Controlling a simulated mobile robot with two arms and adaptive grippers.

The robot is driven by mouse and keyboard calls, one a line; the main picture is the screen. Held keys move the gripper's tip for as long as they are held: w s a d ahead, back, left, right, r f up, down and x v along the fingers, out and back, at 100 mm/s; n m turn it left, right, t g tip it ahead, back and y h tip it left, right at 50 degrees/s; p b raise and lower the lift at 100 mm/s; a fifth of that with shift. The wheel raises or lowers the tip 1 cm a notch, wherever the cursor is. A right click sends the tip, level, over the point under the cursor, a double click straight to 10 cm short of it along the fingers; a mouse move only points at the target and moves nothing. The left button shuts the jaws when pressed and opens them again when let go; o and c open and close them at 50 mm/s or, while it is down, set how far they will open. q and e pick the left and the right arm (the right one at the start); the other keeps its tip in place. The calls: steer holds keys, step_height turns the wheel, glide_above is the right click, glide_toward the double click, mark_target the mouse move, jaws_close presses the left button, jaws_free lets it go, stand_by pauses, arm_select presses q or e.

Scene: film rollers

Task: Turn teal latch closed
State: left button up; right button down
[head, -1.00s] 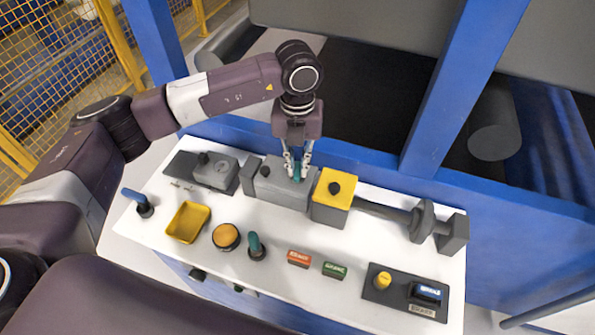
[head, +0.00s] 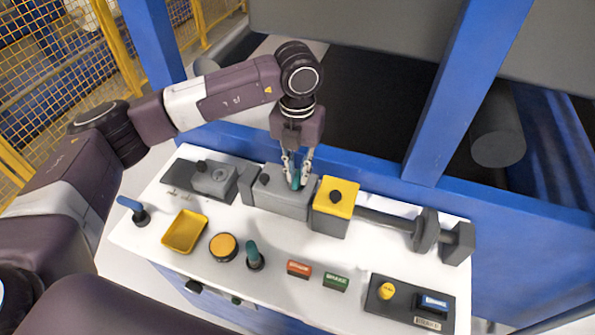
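The teal latch (head: 296,180) is a small upright piece on top of the grey block (head: 278,200) at the back middle of the white panel. My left gripper (head: 297,178) points down at it from above. Its two fingers stand one on each side of the latch, with the tips against it, and they hide part of it. The latch's exact angle is hard to tell at this size. My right gripper is not in view.
A yellow-topped block (head: 336,197) stands just right of the grey block. A grey latch unit (head: 213,180) is to the left. In front are a yellow tray (head: 185,232), an orange button (head: 223,246), and a teal-handled lever (head: 253,254). A blue frame (head: 435,110) rises behind.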

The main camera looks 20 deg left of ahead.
mark_target(297, 176)
arm_select(q)
steer(key=o, duration=0.3)
step_height(297, 176, up, 12)
stand_by(0.5)
stand_by(0.4)
